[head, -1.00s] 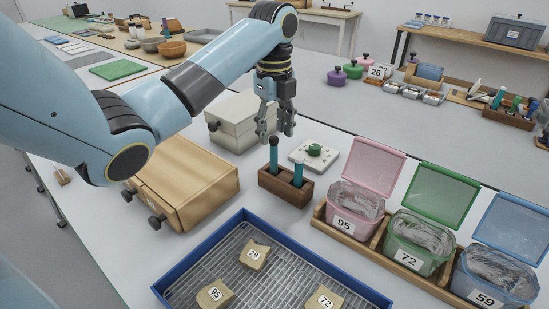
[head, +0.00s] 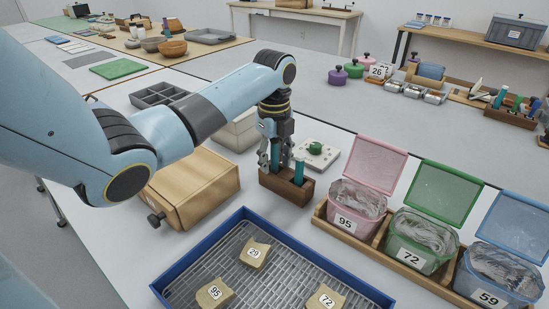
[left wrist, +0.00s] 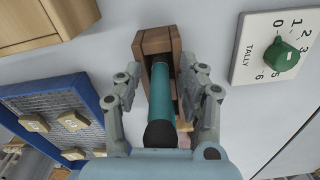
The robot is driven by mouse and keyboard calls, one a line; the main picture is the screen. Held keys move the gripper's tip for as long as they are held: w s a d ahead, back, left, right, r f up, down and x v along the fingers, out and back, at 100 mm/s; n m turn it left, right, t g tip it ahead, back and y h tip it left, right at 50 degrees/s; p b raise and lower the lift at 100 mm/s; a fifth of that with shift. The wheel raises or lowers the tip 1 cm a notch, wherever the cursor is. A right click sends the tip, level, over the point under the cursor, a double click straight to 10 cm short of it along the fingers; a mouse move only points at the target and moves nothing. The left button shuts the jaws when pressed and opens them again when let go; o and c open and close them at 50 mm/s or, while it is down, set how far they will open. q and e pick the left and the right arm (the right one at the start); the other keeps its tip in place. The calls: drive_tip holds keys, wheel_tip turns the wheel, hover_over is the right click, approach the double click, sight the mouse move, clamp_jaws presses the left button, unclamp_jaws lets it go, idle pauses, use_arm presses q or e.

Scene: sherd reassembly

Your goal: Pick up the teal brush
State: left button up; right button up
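The teal brush (head: 275,153) stands upright in a small dark wooden holder (head: 285,187), in the left of its two filled places. A second teal tool (head: 298,173) stands beside it in the right place. My left gripper (head: 275,162) is over the holder with its fingers down on either side of the brush. In the left wrist view the brush (left wrist: 163,105), with its dark end toward the camera, runs between the two open fingers (left wrist: 161,85). A gap shows on its left side; the right finger is close to it. My right gripper is out of view.
A wooden drawer box (head: 195,185) and a pale box (head: 238,130) stand left of the holder. A white tally board (head: 317,153) lies behind it. A blue-rimmed tray (head: 203,252) with numbered sherds is in front. Lidded bins (head: 357,201) stand at the right.

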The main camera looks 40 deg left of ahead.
use_arm(q)
clamp_jaws()
wheel_tip(320, 180, up, 10)
drive_tip(key=shift+r+p, duration=0.1)
drive_tip(key=shift+p, duration=0.5)
